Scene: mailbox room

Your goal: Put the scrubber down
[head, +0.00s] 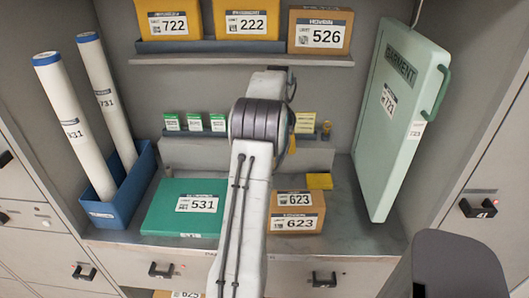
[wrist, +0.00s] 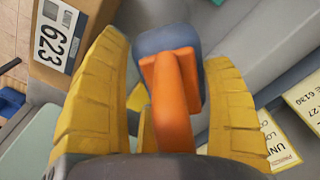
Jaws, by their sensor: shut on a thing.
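The scrubber (wrist: 176,95) has an orange handle and a blue-grey head, and it shows in the middle of the wrist view. My gripper (wrist: 163,58) has its yellow ribbed fingers on either side of the handle and is shut on it. The head of the scrubber points away from my wrist. In the head view my arm covers the gripper and the scrubber, in front of the middle of the cabinet. I cannot tell whether the scrubber touches a surface.
A cardboard box marked 623 (head: 310,211) and a green box (head: 162,222) stand on the grey counter. Two white tubes stand in a blue bin (head: 125,203) at left. A pale green case (head: 386,165) leans at right. Yellow boxes line the upper shelf (head: 180,62).

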